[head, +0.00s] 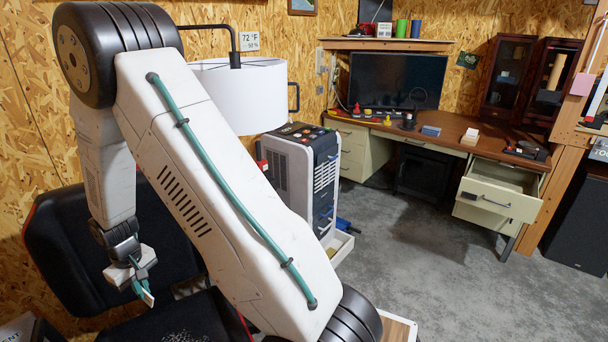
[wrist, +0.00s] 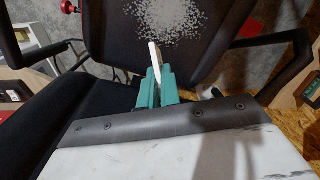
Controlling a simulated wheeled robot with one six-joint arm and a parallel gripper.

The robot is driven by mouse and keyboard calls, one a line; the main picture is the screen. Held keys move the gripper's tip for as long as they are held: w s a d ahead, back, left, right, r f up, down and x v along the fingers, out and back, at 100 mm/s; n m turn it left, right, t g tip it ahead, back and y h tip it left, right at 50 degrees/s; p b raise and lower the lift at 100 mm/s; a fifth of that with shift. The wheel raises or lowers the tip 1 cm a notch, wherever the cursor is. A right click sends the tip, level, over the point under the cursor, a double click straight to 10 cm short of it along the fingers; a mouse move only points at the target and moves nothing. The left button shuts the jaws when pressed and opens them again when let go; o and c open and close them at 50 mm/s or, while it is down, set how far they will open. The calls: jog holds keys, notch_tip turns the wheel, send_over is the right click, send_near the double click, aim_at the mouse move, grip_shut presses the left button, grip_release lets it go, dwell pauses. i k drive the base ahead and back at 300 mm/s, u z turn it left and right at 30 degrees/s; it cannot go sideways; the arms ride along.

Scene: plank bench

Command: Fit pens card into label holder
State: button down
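My gripper (head: 141,285) is at the lower left in the head view, above a black chair. Its teal fingers (wrist: 155,88) are shut on a thin white card (wrist: 155,55). The card juts out past the fingertips and is seen nearly edge-on, so no print on it can be read. It also shows as a small pale piece (head: 148,298) in the head view. I cannot make out a label holder in either view.
The black chair (head: 60,235) with armrests lies under my gripper; its seat has pale speckles. A wooden desk (head: 450,130) has an open drawer (head: 500,195) at right. The grey floor (head: 400,265) before it is clear.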

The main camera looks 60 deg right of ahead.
aim_at(523, 204)
jog(key=z, duration=2.9)
jog(key=i, duration=1.55)
jog(key=u, duration=0.05)
